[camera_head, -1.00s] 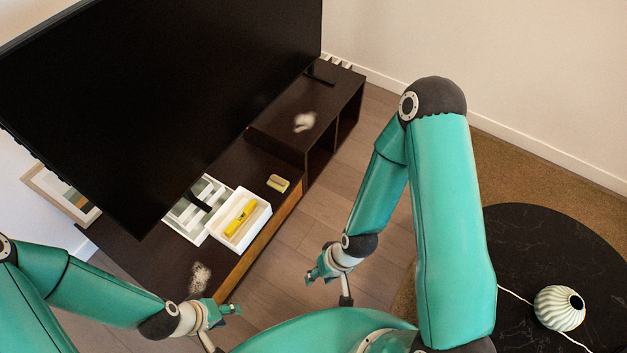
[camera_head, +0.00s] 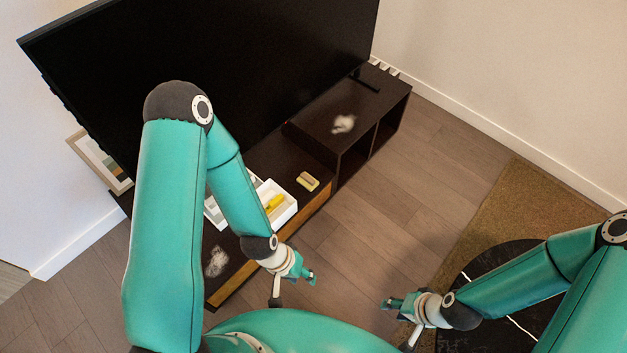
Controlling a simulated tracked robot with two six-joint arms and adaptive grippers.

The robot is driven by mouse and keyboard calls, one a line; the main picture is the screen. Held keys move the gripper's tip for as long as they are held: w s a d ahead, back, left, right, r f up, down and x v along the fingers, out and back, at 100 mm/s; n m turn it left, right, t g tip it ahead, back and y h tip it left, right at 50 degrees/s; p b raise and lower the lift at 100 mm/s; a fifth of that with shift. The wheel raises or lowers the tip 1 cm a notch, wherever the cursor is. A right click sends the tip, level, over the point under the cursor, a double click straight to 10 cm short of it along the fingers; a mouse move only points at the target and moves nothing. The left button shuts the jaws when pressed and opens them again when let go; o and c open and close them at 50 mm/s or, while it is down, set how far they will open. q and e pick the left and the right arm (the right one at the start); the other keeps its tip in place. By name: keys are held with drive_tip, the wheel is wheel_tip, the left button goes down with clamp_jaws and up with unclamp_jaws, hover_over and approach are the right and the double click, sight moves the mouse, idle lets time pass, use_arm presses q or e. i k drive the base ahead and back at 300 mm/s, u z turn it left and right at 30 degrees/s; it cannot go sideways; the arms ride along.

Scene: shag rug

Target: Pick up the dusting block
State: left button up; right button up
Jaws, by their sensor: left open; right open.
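The dusting block is most likely the small yellowish block (camera_head: 307,181) with a darker band. It lies on the dark low TV cabinet (camera_head: 285,157), to the right of a white tray (camera_head: 291,204). My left gripper (camera_head: 292,288) is open and empty in front of the cabinet, lower in the picture than the block. My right gripper (camera_head: 396,318) is open and empty over the floor further right. Neither gripper touches the block.
The white tray holds a yellow item (camera_head: 273,203); my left arm partly hides it. Whitish dust patches lie on the raised cabinet part (camera_head: 343,123) and the near end (camera_head: 216,262). A large TV (camera_head: 250,70) stands behind. Wooden floor (camera_head: 400,200) is clear right of the cabinet.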

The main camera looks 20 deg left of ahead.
sight(310, 183)
drive_tip(key=z, duration=0.1)
drive_tip(key=i, duration=1)
drive_tip(key=u, duration=0.05)
